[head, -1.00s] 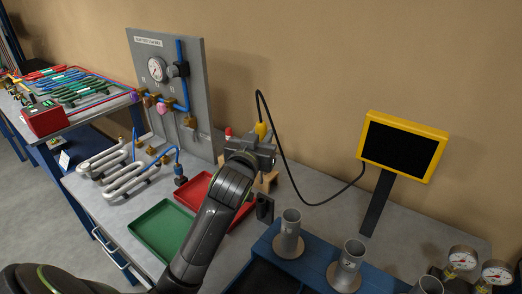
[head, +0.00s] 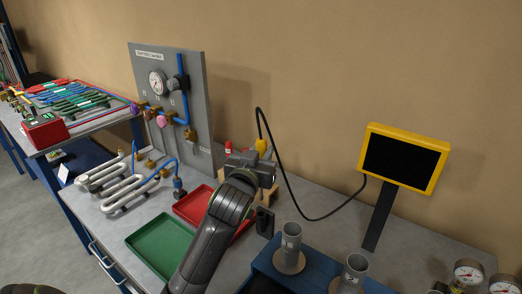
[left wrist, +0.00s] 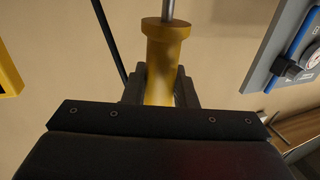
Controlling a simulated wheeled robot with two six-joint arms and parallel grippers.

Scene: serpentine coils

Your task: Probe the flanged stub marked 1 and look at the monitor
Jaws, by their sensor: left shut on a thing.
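My left gripper (head: 262,164) is shut on a yellow probe (head: 262,146), held above the bench behind the red tray. In the left wrist view the probe's yellow handle (left wrist: 162,65) sits between the jaws, with a metal shaft (left wrist: 168,10) leaving the top of the picture. A black cable runs from the probe to the monitor (head: 403,160), which has a yellow frame and a dark, blank screen. Two grey flanged stubs (head: 290,246) and (head: 354,272) stand on the blue stand at the lower right. Their marks are too small to read surely. My right gripper is not in view.
A red tray (head: 184,210) and a green tray (head: 160,245) lie left of my arm. A grey panel (head: 145,75) with a gauge and blue pipe stands behind bent grey coils (head: 128,195). Dial gauges (head: 467,272) are at the lower right.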

